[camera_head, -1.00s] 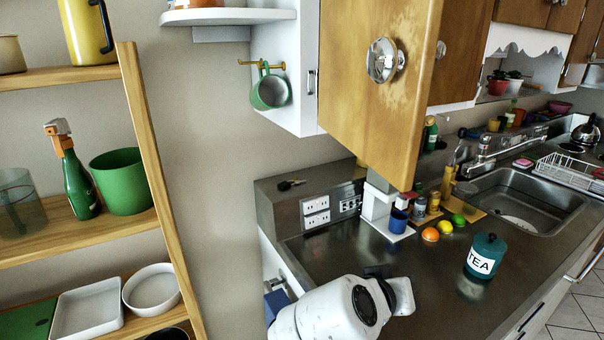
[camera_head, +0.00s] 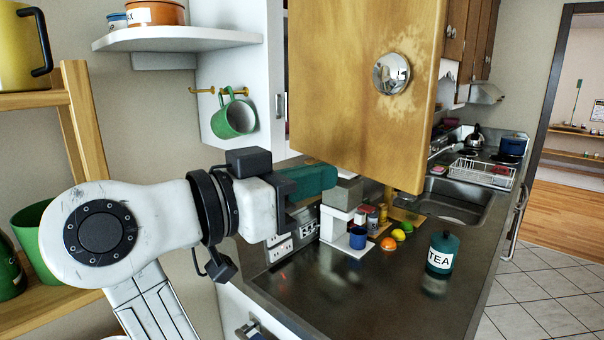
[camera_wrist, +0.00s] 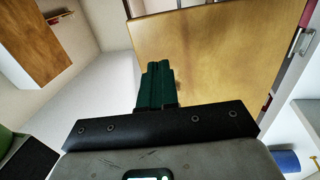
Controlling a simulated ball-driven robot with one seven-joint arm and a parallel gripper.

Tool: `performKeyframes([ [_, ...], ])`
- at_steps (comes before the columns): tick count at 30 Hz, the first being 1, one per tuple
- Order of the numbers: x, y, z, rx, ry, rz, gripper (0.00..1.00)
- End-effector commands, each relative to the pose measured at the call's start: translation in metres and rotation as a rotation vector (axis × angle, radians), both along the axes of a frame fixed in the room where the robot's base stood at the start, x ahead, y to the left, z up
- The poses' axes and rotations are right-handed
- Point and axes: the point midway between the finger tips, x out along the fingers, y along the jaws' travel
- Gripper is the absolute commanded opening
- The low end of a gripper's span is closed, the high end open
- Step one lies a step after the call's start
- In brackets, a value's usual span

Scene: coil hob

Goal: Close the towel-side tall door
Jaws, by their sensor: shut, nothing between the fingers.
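The tall wooden door (camera_head: 345,85) with a round chrome knob (camera_head: 391,73) stands open, swung out from the white cabinet (camera_head: 245,85) beside the green mug. In the wrist view a broad wooden panel (camera_wrist: 215,55), apparently this door, fills the space beyond the fingers. My gripper (camera_head: 328,179) is shut and empty, its green fingers pointing right near the door's lower edge. The fingers also show in the wrist view (camera_wrist: 157,80), overlapping the panel; I cannot tell whether they touch it. The door's hinge side is partly hidden in the head view.
A green mug (camera_head: 233,118) hangs on a hook at the cabinet side. The counter (camera_head: 340,290) below holds a blue cup (camera_head: 358,238), fruit and a TEA canister (camera_head: 442,252). A wooden shelf rack (camera_head: 75,110) stands left. The counter's front middle is clear.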

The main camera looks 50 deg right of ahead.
Motion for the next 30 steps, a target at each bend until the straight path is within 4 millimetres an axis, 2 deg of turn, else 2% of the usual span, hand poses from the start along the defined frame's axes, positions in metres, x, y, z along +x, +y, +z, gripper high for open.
performKeyframes([
  [1,-0.003,-0.011,0.003,0.000,0.001,-0.005,0.00],
  [9,-0.012,-0.063,0.003,0.000,0.002,-0.003,0.00],
  [15,-0.016,-0.090,0.002,0.000,0.001,-0.002,0.00],
  [21,-0.018,-0.101,0.000,-0.001,0.001,0.000,0.00],
  [30,-0.018,-0.101,0.000,0.000,0.001,0.001,0.00],
])
